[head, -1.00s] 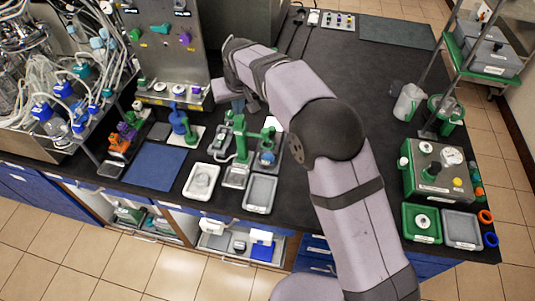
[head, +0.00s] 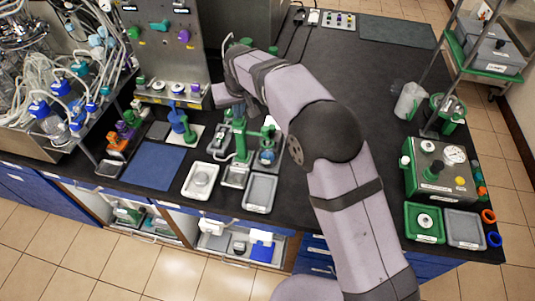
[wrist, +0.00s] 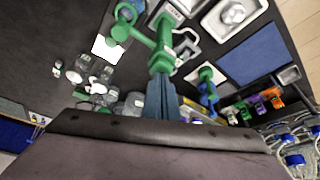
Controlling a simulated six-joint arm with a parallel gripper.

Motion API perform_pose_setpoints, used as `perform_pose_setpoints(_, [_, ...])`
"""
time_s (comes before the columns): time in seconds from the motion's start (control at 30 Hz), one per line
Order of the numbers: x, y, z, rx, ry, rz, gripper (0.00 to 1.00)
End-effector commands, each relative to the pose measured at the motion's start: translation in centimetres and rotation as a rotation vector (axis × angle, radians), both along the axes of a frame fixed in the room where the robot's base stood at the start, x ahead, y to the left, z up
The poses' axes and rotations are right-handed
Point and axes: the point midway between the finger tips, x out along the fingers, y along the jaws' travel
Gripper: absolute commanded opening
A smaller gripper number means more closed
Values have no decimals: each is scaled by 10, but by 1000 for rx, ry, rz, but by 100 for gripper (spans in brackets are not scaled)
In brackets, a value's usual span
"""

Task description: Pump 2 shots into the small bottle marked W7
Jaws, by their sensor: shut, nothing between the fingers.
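A green pump dispenser (head: 240,135) stands upright behind a small grey tray in the head view. In the wrist view its green top (wrist: 163,55) lies right at the tips of my gripper (wrist: 162,85). The blue-grey fingers are shut together with nothing between them; I cannot tell whether they touch the pump. Several small clear bottles (wrist: 88,72) stand left of the fingers in the wrist view. No W7 mark is readable.
A white tray with a round dish (head: 201,181) and a grey tray (head: 260,193) lie in front of the pump. A blue mat (head: 154,166) and a blue-and-green stand (head: 181,124) are to the left.

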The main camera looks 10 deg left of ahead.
Motion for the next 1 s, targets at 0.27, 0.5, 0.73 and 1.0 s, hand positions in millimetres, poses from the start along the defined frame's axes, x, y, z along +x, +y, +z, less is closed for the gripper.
perform_pose_setpoints(0.27, [-1, -1, -6, -4, 5, 0, 0])
perform_pose_setpoints(0.5, [-1, -1, 1, -4, 6, 0, 0])
perform_pose_setpoints(0.73, [-1, -1, 16, -4, 6, 0, 0])
perform_pose_setpoints(1.0, [-1, -1, 24, -3, 3, 0, 0])
